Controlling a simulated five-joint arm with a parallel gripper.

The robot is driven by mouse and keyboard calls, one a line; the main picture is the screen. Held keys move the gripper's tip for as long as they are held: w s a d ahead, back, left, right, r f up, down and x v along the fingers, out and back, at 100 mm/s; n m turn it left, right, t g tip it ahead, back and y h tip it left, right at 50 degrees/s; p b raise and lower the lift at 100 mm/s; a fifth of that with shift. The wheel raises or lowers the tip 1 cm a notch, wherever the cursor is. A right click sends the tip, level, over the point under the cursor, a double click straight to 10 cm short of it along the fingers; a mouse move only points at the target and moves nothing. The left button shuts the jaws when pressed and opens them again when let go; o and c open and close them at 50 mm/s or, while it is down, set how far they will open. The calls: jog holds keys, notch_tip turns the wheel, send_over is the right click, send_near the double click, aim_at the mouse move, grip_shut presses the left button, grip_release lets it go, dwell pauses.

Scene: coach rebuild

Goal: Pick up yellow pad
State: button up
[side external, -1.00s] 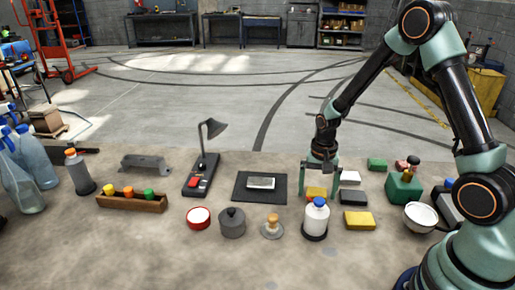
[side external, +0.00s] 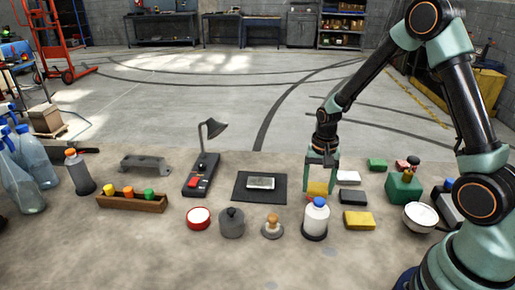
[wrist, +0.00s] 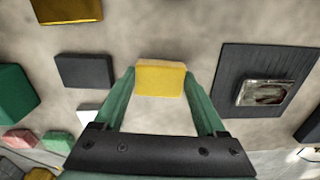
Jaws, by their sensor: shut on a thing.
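A yellow pad (side external: 317,188) is between the fingers of my gripper (side external: 321,184), behind the white bottle in the side view. In the wrist view the yellow pad (wrist: 160,78) sits between the two green fingertips, which are shut on its sides. Its lower part is partly hidden by the bottle's blue cap in the side view. A second yellow pad (side external: 359,221) lies on the table to the right of the bottle; it shows in the wrist view at the top left (wrist: 68,10).
A white bottle with a blue cap (side external: 315,219) stands close in front of my gripper. A black pad (side external: 353,198) and a white pad (side external: 348,178) lie to the right. A dark mat (side external: 244,194) with a metal piece (side external: 261,183) lies to the left.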

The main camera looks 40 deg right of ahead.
aim_at(315, 187)
notch_tip(315, 187, up, 18)
jog(key=shift+r, duration=0.15)
jog(key=o, duration=0.6)
jog(key=shift+c, duration=0.2)
jog(key=c, duration=0.5)
jog(key=shift+o, duration=0.2)
jog(key=w+a+f+n, duration=0.3)
jog(key=w+a+n, duration=0.1)
jog(key=w+a, duration=0.7)
jog(key=a+f+n, duration=0.1)
jog(key=a+f, duration=0.1)
jog(key=a, duration=0.4)
jog(key=w+a+f+n, duration=0.1)
jog(key=a+f+n, duration=0.1)
jog(key=a, duration=0.5)
jog(key=a+f+n, duration=0.2)
jog(key=a+f, duration=0.2)
jog(key=a, duration=0.2)
jog(key=shift+w+a, duration=0.35)
jog(key=shift+w, duration=0.05)
jog(key=shift+d+f, duration=0.1)
jog(key=shift+f, duration=2.7)
